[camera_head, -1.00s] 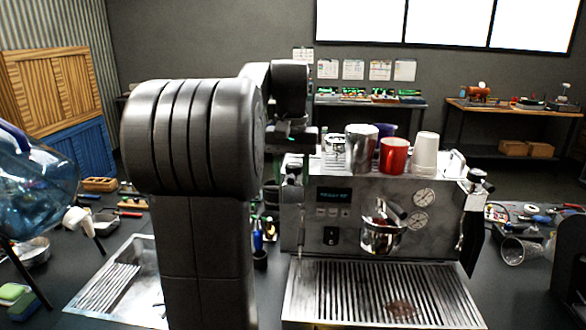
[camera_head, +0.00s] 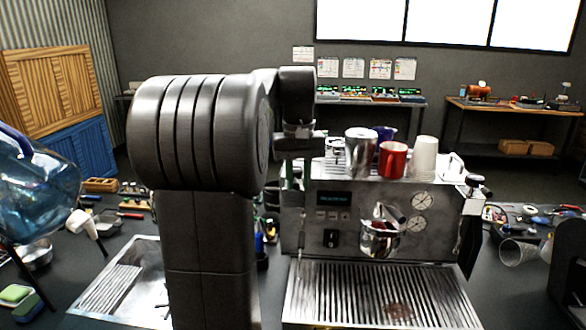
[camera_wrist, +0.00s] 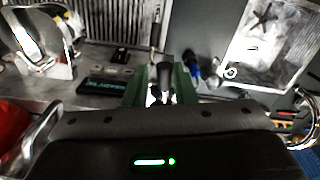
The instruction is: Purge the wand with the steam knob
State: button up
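The espresso machine (camera_head: 340,245) stands on the counter, with a small lit display (camera_head: 334,198). My gripper (camera_wrist: 163,85) is at its left front corner; in the head view my arm partly hides it. In the wrist view its two green fingers stand apart on either side of a dark knob-like part (camera_wrist: 164,72), which I take for the steam knob. I cannot tell whether they touch it. Another black knob (camera_head: 474,181) is at the machine's right end, above a dark wand-like part (camera_head: 468,238). No steam shows.
A steel pitcher (camera_head: 361,155), red mug (camera_head: 393,160) and white cups (camera_head: 425,158) stand on the machine. A steel jug (camera_head: 380,238) is at its front, above the drip tray (camera_head: 380,290). A sink (camera_head: 115,295) and a blue water bottle (camera_head: 35,180) are at left.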

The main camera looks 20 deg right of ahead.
jog(key=w+d+n, duration=0.2)
jog(key=d+n, duration=0.4)
jog(key=n, duration=0.6)
dwell(1.0)
dwell(2.0)
jog(key=shift+s+a+m, duration=0.4)
jog(key=shift+a+m, duration=0.6)
jog(key=shift+m, duration=0.95)
jog(key=shift+s+a+m, duration=0.35)
jog(key=shift+a+m, duration=0.65)
jog(key=shift+m, duration=1)
jog(key=shift+s+a+m, duration=0.4)
jog(key=shift+a+m, duration=0.6)
jog(key=shift+m, duration=0.95)
jog(key=shift+w+a+m, duration=0.15)
jog(key=shift+a+m, duration=0.3)
jog(key=shift+m, duration=0.35)
jog(key=shift+w+a+m, duration=0.1)
jog(key=shift+a+m, duration=0.35)
jog(key=shift+m, duration=0.35)
